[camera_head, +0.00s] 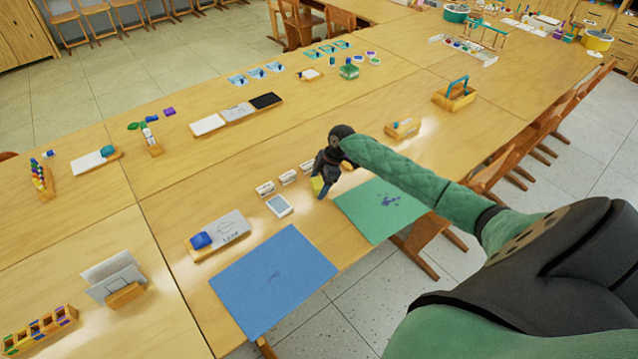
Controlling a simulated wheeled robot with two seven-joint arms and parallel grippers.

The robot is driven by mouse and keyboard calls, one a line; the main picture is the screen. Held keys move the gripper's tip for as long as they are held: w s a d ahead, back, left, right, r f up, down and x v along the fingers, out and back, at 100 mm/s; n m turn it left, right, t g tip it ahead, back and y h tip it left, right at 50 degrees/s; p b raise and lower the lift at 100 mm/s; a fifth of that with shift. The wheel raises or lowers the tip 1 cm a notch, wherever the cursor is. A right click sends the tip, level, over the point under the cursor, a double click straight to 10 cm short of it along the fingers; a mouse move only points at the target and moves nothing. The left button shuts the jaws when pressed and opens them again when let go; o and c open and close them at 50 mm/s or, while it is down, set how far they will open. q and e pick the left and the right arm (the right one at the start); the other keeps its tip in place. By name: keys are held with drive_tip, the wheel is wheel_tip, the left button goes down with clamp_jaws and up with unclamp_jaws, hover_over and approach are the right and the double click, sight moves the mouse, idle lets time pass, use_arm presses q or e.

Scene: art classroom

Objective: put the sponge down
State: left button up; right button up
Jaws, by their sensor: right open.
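My right gripper (324,190) points down at the table between the blue mat and the green mat. A small yellow block that looks like the sponge (317,184) is at its fingertips, partly covered by the dark fingers. The fingers are open. It is too small to tell whether they touch the sponge or whether it rests fully on the table. My left gripper is out of view.
A green mat (365,223) lies right of the gripper, a blue mat (255,300) to the lower left. A white-framed card (279,205) and small white-topped blocks (288,178) are close by on the left. A wooden caddy (455,101) stands farther right.

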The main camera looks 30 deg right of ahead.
drive_tip(key=shift+d+r, duration=0.1)
drive_tip(key=shift+r, duration=0.1)
drive_tip(key=shift+d+r, duration=0.2)
drive_tip(key=shift+r, duration=0.15)
use_arm(q)
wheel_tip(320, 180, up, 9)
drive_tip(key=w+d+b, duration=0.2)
drive_tip(key=b, duration=0.1)
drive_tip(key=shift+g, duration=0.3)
use_arm(e)
drive_tip(key=v, duration=1.1)
drive_tip(key=shift+a, duration=0.15)
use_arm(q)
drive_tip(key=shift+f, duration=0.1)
